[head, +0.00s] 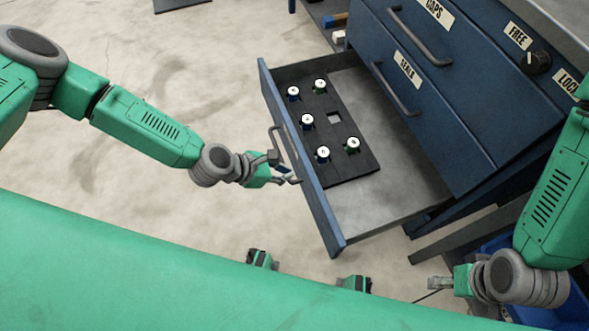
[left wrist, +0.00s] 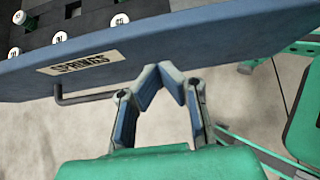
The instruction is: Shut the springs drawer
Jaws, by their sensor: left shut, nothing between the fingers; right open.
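The springs drawer (head: 408,178) is the bottom drawer of the blue cabinet and stands pulled out. Inside lies a black tray (head: 350,178) with several white-topped pieces and one empty square slot. In the left wrist view, the drawer front (left wrist: 180,45) carries a SPRINGS label (left wrist: 84,63) and a grey bar handle (left wrist: 85,98). My left gripper (head: 294,181) is shut and empty, at the outer face of the drawer front beside the handle; it also shows in the left wrist view (left wrist: 166,68). I cannot tell whether it touches. My right gripper (head: 432,284) is open and empty, lower right.
Above are the closed SEALS drawer (head: 430,120) and CAPS drawer (head: 462,45). A black knob (head: 537,62) sits between FREE and LOCK labels. A blue bin (head: 575,305) is at lower right, partly behind my right arm. Floor left of the drawer is clear.

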